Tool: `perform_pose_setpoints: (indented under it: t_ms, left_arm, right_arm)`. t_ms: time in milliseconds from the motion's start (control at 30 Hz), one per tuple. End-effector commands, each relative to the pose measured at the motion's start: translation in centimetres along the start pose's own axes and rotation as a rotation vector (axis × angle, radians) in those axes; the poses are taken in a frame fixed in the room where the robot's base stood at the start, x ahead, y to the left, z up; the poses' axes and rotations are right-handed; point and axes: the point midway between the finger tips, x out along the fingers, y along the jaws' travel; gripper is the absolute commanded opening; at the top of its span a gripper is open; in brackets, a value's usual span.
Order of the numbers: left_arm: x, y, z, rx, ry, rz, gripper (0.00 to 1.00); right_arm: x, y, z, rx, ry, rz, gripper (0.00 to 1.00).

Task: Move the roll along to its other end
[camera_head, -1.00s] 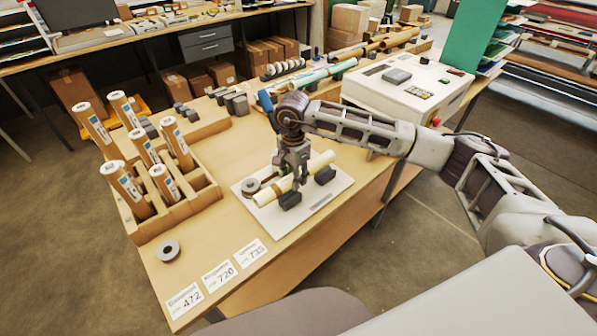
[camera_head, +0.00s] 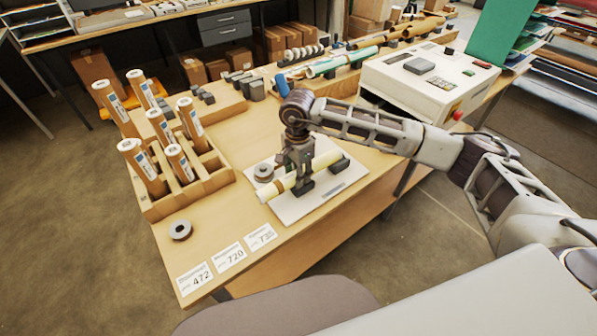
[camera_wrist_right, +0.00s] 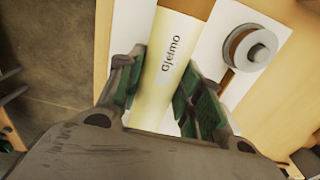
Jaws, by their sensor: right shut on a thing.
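In the right wrist view the roll (camera_wrist_right: 172,60) runs between the two green-padded fingers of the gripper (camera_wrist_right: 163,82), with the print "Gjelmo" and a tan far end. Whether the roll touches the blocks is unclear. My left gripper is not in view.
A small grey spool (camera_head: 264,172) is on the board beside the roll. A wooden rack (camera_head: 155,211) with several upright rolls stands left. A white machine (camera_head: 428,85) stands behind right.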

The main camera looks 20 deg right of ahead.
Motion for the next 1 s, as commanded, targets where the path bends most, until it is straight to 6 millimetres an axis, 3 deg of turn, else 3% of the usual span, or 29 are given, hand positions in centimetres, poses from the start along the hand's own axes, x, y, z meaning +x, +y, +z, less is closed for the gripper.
perform_pose_setpoints:
  t_ms: [400,1000]
  left_arm:
    - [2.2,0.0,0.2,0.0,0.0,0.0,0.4]
    - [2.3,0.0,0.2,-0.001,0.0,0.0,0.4]
  right_arm:
    - [2.2,-0.1,0.0,0.0,0.0,-0.001,0.06]
    - [2.4,-0.1,0.0,0.0,0.0,-0.001,0.06]
